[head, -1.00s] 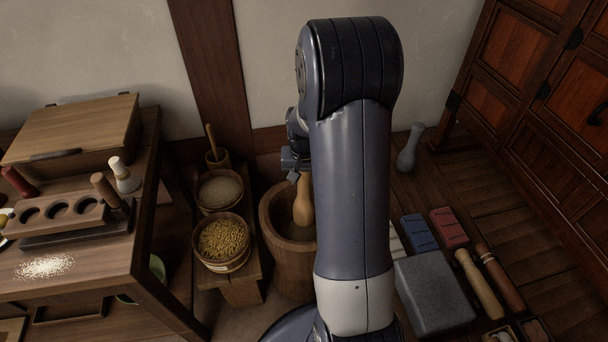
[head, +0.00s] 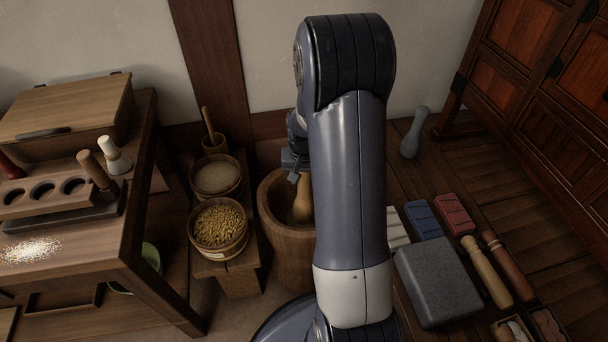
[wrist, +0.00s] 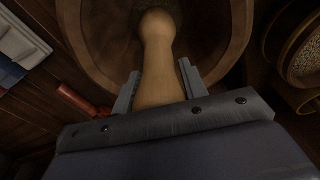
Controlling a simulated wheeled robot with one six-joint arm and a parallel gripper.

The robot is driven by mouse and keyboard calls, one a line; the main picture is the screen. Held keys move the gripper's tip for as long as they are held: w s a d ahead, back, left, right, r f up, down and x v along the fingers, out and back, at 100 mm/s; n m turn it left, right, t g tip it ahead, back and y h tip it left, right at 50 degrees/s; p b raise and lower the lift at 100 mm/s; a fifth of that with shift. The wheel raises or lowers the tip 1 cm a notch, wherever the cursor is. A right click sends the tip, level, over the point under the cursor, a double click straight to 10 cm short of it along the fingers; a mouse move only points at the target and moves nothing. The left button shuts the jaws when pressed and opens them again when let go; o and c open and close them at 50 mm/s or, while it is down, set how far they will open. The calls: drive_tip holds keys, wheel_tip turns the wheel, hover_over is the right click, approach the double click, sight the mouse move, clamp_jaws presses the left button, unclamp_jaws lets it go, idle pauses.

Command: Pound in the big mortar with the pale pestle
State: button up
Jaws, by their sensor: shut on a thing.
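The big wooden mortar (head: 288,263) stands on the floor left of my arm, and my arm hides its right side. The pale pestle (head: 303,204) is upright with its rounded lower end inside the mortar's mouth. In the wrist view the pestle (wrist: 157,55) reaches from my jaws into the mortar bowl (wrist: 90,45). My gripper (wrist: 158,88) is shut on the pestle, with one finger on each side of its shaft. I cannot tell whether the pestle touches the mortar's bottom.
A low bench left of the mortar bears a bowl of yellow grain (head: 219,226) and a bowl of pale grain (head: 217,177). A grey pestle (head: 414,133) stands near the wall. A grey block (head: 436,282) and two wooden pestles (head: 486,271) lie right of my arm.

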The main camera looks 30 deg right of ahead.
drive_tip(key=shift+f, duration=0.3)
drive_tip(key=shift+r, duration=0.15)
wheel_tip(320, 180, up, 8)
drive_tip(key=p, duration=0.6)
